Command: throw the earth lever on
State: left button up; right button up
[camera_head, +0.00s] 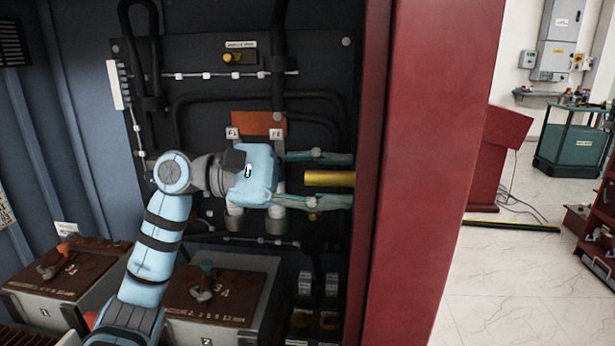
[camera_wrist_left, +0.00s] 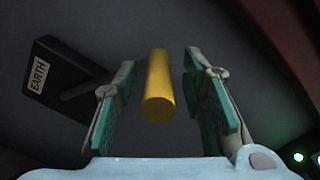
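The earth lever is a yellow cylindrical handle (camera_head: 330,178) in front of the dark cabinet panel, near the red door post. It also shows in the left wrist view (camera_wrist_left: 159,88), on a dark arm beside a block with an "EARTH" label (camera_wrist_left: 39,75). My left gripper (camera_head: 350,179) is open, with one teal-padded finger above the handle and one below it in the head view. In the left wrist view the handle lies between the two fingers (camera_wrist_left: 160,95), with gaps on both sides. My right gripper is not in view.
The red post (camera_head: 425,150) stands close to the right of my left gripper. Two boxes with rusty tops, one of them at the lower left (camera_head: 60,270), stand below my arm. Black cables and white insulators are behind the gripper. Open floor (camera_head: 510,290) lies right.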

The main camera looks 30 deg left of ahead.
pick_arm(q)
jog(key=v, duration=1)
jog(key=shift+a, duration=0.3)
jog(key=shift+s, duration=0.15)
